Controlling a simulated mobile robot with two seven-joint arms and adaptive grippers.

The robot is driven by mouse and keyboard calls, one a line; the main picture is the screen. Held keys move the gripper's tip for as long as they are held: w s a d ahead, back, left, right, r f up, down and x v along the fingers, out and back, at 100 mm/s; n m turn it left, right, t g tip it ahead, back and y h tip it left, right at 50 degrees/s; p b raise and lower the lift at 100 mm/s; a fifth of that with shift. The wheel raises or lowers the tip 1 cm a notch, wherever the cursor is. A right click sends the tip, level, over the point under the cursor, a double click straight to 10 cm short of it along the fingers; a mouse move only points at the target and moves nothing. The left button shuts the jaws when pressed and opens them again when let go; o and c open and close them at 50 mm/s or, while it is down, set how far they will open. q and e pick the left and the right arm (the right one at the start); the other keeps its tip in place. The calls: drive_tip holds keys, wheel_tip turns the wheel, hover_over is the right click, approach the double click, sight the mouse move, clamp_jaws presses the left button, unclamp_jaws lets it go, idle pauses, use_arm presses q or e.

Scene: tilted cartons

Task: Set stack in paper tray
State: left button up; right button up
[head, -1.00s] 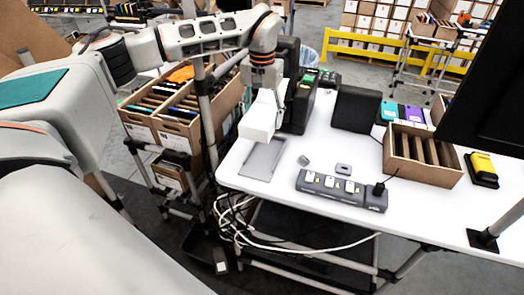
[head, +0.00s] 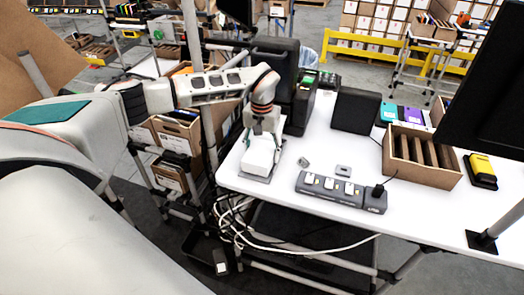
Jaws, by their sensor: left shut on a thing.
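A white stack of paper (head: 261,154) is at the left end of the white table in the head view. It is over the flat grey paper tray (head: 246,174), of which a thin rim shows around the stack. I cannot tell whether the stack touches the tray's floor. My left gripper (head: 264,132) is shut on the stack from above, at its far part. The fingertips are partly hidden by the stack. My right gripper is not in view.
A grey power strip (head: 341,190) lies right of the tray, near the table's front edge (head: 290,208). Small grey items lie behind it. A cardboard divider box (head: 421,163) stands to the right. A black printer-like device (head: 299,104) stands behind the tray.

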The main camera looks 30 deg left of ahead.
use_arm(q)
drive_tip(key=shift+f, duration=0.35)
drive_tip(key=shift+f, duration=0.15)
drive_tip(key=o, duration=1.5)
